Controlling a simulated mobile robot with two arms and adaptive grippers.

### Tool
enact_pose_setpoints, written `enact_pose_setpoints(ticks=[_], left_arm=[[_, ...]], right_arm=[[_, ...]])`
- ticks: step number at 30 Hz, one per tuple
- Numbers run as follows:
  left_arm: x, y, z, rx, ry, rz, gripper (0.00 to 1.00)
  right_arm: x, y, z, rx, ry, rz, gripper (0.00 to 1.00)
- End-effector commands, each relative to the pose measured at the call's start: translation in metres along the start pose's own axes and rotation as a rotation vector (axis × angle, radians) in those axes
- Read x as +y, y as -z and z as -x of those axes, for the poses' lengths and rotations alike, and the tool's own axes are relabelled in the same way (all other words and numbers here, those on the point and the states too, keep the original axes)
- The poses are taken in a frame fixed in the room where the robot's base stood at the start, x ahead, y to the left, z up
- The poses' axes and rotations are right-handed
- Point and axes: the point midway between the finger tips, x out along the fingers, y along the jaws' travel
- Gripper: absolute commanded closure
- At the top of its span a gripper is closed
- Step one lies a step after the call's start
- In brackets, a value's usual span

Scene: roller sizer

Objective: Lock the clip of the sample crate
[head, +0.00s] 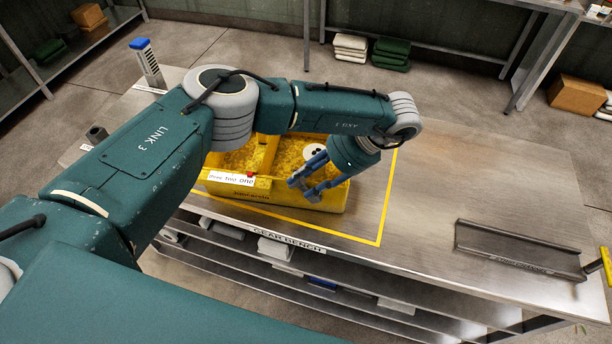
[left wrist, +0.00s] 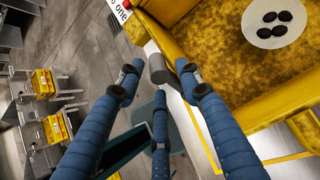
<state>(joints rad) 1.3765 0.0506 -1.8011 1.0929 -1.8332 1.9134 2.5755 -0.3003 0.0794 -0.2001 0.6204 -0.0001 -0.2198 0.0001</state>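The yellow sample crate (head: 330,200) stands on the steel bench inside a yellow outline. It also fills the upper right of the left wrist view (left wrist: 285,97). My left gripper (head: 302,188), with blue fingers, is at the crate's front right part. In the left wrist view my left gripper (left wrist: 159,72) is open, its fingers spread around a short grey cylinder (left wrist: 158,69) beside the crate wall. This may be part of the clip; I cannot tell whether the fingers touch it. The clip is not clearly seen in the head view. My right gripper is not in view.
A pale disc (left wrist: 274,22) with dark pieces lies in the crate. A white label (head: 231,179) and a red spot (head: 250,174) are at its front. A metal tray (head: 520,250) lies at the bench's right. The bench between is clear.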

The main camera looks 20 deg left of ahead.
Motion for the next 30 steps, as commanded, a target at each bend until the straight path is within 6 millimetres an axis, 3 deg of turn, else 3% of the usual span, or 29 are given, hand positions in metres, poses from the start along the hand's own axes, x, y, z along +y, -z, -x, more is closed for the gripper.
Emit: enact_pose_setpoints(ticks=[11,24,30], left_arm=[[-0.002,-0.003,0.009,-0.004,0.002,0.005,0.63],[-0.002,-0.001,0.096,-0.003,0.005,0.004,0.63],[-0.002,-0.001,0.117,-0.004,0.002,0.002,0.63]], right_arm=[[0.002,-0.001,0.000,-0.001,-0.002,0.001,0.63],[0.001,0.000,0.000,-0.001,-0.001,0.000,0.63],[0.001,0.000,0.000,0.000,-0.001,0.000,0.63]])
